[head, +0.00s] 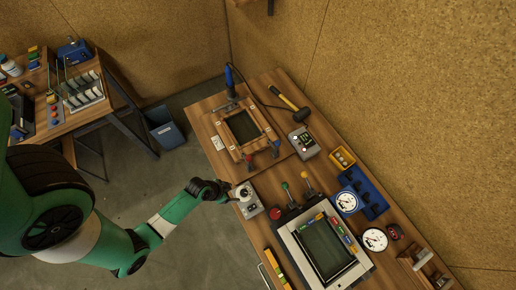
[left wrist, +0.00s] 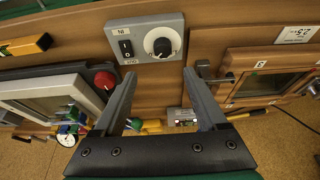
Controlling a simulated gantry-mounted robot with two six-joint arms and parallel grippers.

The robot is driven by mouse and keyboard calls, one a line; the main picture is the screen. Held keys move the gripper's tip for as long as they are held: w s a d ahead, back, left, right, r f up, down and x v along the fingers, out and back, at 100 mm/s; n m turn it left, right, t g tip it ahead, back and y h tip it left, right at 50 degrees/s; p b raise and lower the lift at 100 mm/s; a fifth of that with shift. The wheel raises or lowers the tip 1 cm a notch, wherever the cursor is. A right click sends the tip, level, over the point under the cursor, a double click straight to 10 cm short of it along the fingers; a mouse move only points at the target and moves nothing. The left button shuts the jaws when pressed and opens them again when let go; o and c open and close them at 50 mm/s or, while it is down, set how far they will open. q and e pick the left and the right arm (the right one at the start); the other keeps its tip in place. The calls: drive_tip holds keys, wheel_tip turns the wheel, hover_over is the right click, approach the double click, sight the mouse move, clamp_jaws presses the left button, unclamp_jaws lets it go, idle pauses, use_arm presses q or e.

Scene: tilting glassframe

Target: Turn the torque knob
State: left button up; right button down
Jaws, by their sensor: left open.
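The knob (left wrist: 162,46) is black with a white dial ring and sits on a grey control box (left wrist: 138,60), beside a black rocker switch (left wrist: 125,47). In the head view the grey box (head: 253,211) stands at the left edge of the workbench, and the gripper partly covers it. My left gripper (head: 230,192) has reached this box from the left. In the left wrist view its two fingers (left wrist: 158,76) are spread apart with nothing between them. The knob lies just beyond the fingertips, roughly midway between them, and appears apart from them. My right gripper is not in view.
A wooden tilting frame (head: 221,123) stands behind the box. A red button (head: 275,213), levers with coloured knobs (head: 306,175) and a framed screen (head: 325,245) are to its right. A hammer (head: 285,99) lies farther back.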

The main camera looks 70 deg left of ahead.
use_arm(q)
drive_tip(key=b, duration=0.6)
hover_over(244, 193)
drive_tip(key=s, duration=0.3)
wheel_tip(244, 193, down, 7)
drive_tip(key=shift+r, duration=0.2)
drive_tip(key=x, duration=0.2)
drive_tip(key=b+x, duration=0.1)
drive_tip(key=x, duration=0.1)
drive_tip(key=shift+w+a+f, duration=0.1)
drive_tip(key=shift+w+f, duration=0.15)
drive_tip(key=shift+w, duration=0.2)
clamp_jaws()
